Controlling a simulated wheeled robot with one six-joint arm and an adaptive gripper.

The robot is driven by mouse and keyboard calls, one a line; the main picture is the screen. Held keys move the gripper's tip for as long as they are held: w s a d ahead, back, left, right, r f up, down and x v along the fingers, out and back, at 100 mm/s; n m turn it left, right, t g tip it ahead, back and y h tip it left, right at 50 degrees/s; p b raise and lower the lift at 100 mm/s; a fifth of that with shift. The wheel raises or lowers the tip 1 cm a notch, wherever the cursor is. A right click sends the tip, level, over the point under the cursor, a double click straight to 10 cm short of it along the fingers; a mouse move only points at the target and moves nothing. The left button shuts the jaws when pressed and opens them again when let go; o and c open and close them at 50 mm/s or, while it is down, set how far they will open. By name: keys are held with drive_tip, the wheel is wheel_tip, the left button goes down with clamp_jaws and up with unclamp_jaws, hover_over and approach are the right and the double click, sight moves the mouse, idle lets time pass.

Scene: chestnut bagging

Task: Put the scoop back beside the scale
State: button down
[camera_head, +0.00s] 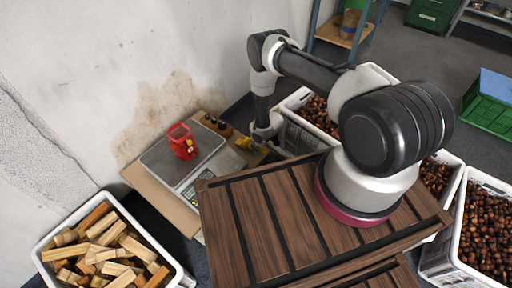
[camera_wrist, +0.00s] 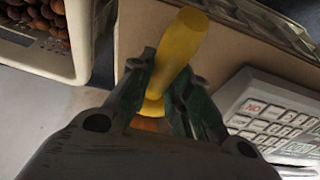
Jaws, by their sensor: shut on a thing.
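My gripper (camera_wrist: 170,95) is shut on the yellow handle of the scoop (camera_wrist: 186,45). The rest of the scoop is hidden behind my gripper body in the wrist view. In the head view the scoop (camera_head: 243,142) is a small yellow spot right of the scale, and my arm hides most of my gripper. The scale (camera_head: 183,160) has a flat grey plate with a red net bag (camera_head: 182,141) on it. The scale's keypad (camera_wrist: 277,117) is close on the right in the wrist view. Whether the scoop touches the board (camera_wrist: 228,45) I cannot tell.
Small brown weights (camera_head: 217,125) stand behind the scale. A white crate of chestnuts (camera_wrist: 40,52) is close on the left in the wrist view. A crate of wood blocks (camera_head: 180,272) stands at the lower left, and a slatted wooden surface (camera_head: 240,216) fills the front.

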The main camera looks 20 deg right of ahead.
drive_tip(key=shift+f, duration=0.2)
drive_tip(key=c, duration=1.3)
unclamp_jaws()
drive_tip(key=shift+r, duration=0.5)
drive_tip(key=v, duration=1)
drive_tip(key=shift+s+d+r, duration=0.2)
drive_tip(key=shift+d+r, duration=0.05)
drive_tip(key=shift+r, duration=0.1)
drive_tip(key=shift+s+r, duration=0.15)
drive_tip(key=shift+r, duration=0.05)
